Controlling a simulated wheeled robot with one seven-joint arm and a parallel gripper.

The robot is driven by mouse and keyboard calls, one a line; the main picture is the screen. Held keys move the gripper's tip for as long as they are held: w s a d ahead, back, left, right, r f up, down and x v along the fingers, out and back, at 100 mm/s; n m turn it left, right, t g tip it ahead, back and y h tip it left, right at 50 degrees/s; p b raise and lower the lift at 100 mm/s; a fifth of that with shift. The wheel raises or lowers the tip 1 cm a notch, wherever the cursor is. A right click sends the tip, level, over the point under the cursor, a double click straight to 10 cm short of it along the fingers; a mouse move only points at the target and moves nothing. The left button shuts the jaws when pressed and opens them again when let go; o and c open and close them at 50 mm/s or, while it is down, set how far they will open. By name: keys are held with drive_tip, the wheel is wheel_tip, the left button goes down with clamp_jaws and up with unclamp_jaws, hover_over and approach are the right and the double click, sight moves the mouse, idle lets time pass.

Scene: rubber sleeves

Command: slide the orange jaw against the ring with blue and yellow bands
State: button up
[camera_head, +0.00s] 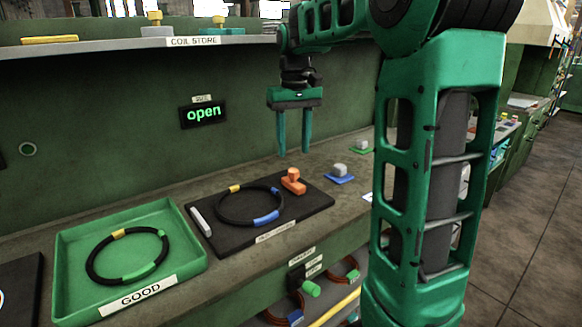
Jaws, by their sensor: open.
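The ring with blue and yellow bands (222,211) lies flat on a dark mat (227,244) on the bench. Its yellow band is at the upper left and its blue band at the lower right. The orange jaw (293,183) stands at the right end of the mat, just right of the ring; I cannot tell whether they touch. A pale bar (201,221) lies at the mat's left end. My gripper (294,152) hangs above the mat's far right part, pointing down, open and empty, above and behind the orange jaw.
A green tray (70,266) labelled GOOD, left of the mat, holds a ring with yellow and green bands (93,259). A blue piece with a grey block (340,174) sits right of the mat. A shelf (110,46) runs above the bench.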

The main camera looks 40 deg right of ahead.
sight(294, 171)
wheel_tip(294, 171, down, 6)
drive_tip(key=shift+f, duration=0.25)
clamp_jaws()
